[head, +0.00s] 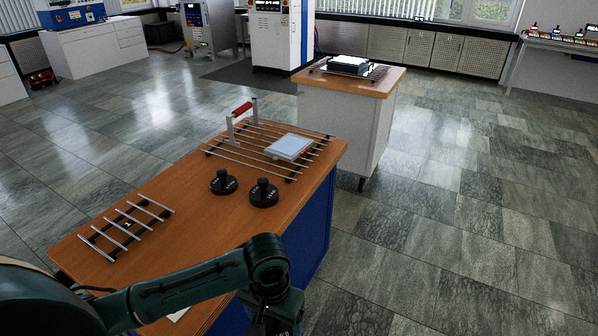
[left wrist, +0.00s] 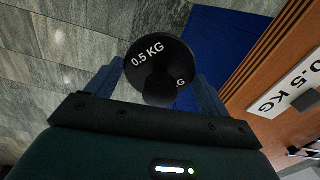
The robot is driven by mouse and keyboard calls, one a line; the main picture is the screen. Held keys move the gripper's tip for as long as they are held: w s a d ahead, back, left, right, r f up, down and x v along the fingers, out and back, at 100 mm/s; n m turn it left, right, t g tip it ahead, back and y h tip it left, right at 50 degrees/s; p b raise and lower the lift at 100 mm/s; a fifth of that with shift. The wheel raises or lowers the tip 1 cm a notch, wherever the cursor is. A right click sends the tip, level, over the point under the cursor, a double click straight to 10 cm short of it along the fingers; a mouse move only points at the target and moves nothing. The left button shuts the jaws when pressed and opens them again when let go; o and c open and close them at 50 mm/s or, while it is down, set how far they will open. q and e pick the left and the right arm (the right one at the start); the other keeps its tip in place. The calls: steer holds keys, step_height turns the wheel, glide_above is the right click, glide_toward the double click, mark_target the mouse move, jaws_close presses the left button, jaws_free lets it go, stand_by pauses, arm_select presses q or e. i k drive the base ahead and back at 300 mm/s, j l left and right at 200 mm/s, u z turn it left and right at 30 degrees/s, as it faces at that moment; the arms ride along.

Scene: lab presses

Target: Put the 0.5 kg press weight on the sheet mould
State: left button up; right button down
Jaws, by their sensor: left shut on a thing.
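The black 0.5 kg press weight (left wrist: 160,65), a round disc with a knob and white lettering, is between the fingers of my left gripper (left wrist: 160,88) in the left wrist view. The gripper is shut on it. In the head view my left gripper (head: 272,312) hangs at the near right edge of the wooden table, and the weight is hidden there. A flat pale plate, which looks like the sheet mould (head: 289,147), lies on a bar rack at the table's far end, apart from the gripper. My right gripper is not in view.
Two other black weights (head: 223,182) (head: 264,193) stand on the table in front of the rack (head: 240,155), which has a red-handled bar (head: 242,109). A smaller rack (head: 126,228) is at left. A 0.5 KG card (left wrist: 285,92) lies near the table edge. A second bench (head: 386,80) stands beyond.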

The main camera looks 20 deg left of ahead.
mark_target(290, 145)
steer(key=i+l, duration=0.15)
steer(key=i, duration=0.2)
steer(key=i+l, duration=0.15)
steer(key=i, duration=0.2)
steer(key=i+l, duration=0.2)
steer(key=i, duration=0.2)
steer(key=i+l+u, duration=0.15)
steer(key=i, duration=0.3)
steer(key=i+l+u, duration=0.1)
steer(key=i+l, duration=0.3)
steer(key=i, duration=0.05)
